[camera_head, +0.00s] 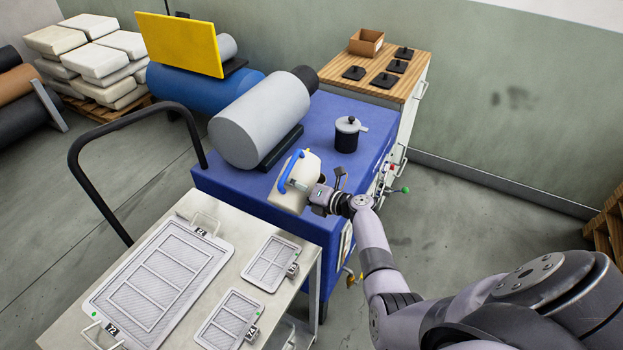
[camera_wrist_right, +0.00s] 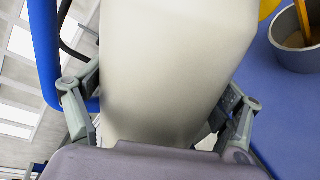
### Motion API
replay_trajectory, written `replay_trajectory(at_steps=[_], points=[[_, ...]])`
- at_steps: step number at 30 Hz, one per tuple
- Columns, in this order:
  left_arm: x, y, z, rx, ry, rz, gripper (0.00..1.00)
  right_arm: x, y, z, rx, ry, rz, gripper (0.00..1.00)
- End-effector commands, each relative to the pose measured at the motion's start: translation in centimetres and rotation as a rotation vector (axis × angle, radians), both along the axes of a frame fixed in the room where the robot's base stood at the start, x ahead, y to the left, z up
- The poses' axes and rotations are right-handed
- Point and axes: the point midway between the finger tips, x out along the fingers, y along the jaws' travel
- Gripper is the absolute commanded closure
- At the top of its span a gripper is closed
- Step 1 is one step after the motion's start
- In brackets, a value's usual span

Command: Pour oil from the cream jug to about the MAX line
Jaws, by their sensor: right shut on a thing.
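The cream jug (camera_head: 291,199) with a blue handle (camera_head: 290,168) is in my right gripper (camera_head: 312,194), near the front edge of the blue machine top. It looks tilted in the head view. In the right wrist view the jug body (camera_wrist_right: 170,70) fills the space between the fingers of my right gripper (camera_wrist_right: 160,115). At the upper right of that view, an open grey cup (camera_wrist_right: 283,48) shows brownish contents and an orange strip inside. A dark pot with a pale top (camera_head: 346,140) stands behind the jug. I cannot tell whether these are the same vessel. The MAX line is not readable. My left gripper is out of view.
A large grey cylinder (camera_head: 258,122) lies on the blue machine top (camera_head: 325,115) behind the jug. A cart (camera_head: 172,215) with several framed screens stands in front on the left. A wooden-topped cabinet (camera_head: 410,78) is behind.

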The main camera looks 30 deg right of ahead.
Motion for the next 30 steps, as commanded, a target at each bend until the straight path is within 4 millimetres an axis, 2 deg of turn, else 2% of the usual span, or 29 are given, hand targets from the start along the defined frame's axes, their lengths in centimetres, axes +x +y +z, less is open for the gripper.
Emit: replay_trajectory(at_steps=[1, 12, 30], points=[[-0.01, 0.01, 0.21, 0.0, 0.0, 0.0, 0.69, 0.2, -0.11, 0.63, 0.007, -0.003, -0.002, 0.75], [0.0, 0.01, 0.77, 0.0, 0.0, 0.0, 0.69, 0.29, -0.26, 1.4, 0.056, 0.025, 0.0, 0.75], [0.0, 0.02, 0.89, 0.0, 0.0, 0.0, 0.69, 0.32, -0.31, 1.58, 0.073, 0.036, -0.001, 0.75]])
